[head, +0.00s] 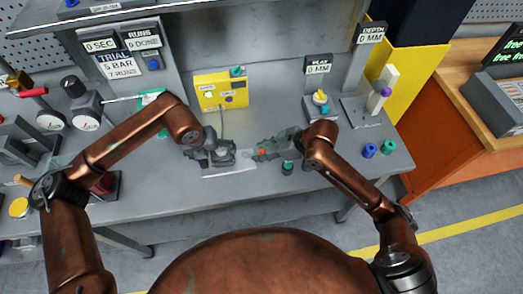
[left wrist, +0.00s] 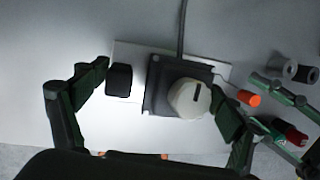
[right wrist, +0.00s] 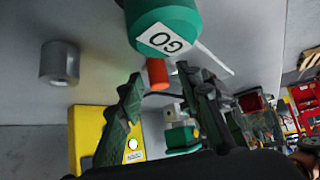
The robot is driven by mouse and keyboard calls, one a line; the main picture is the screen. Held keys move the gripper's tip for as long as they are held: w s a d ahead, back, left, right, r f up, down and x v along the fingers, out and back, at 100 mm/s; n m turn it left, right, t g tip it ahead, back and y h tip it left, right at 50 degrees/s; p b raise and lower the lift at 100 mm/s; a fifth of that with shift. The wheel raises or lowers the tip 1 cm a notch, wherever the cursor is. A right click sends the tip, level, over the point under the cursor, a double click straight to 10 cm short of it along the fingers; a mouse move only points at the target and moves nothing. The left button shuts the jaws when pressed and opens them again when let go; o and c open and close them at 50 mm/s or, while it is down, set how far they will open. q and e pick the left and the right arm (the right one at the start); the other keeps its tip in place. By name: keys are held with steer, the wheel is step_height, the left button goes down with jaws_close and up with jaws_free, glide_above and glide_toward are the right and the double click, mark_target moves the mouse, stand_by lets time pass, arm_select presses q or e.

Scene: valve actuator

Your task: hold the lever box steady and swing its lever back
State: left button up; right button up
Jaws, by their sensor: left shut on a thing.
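The lever box is a dark square block (left wrist: 160,80) with a white round knob (left wrist: 189,99) on a pale plate; a lever with an orange tip (left wrist: 249,98) sticks out to its right. My left gripper (head: 222,155) has its fingers on both sides of the box and is shut on it; one finger is beside a black block (left wrist: 119,80), the other beside the knob. My right gripper (head: 272,149) is open by the lever's end. In the right wrist view the orange tip (right wrist: 157,74) shows between the fingertips, with a gap to each; contact is not visible.
A teal cylinder labelled GO (right wrist: 165,22) stands close to the orange tip. A yellow box (head: 221,90) with a cable stands behind. A blue ring (head: 370,150) and a green ring (head: 388,147) lie at the right.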

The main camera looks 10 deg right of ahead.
steer(key=shift+c, duration=0.3)
jaws_close()
stand_by(0.4)
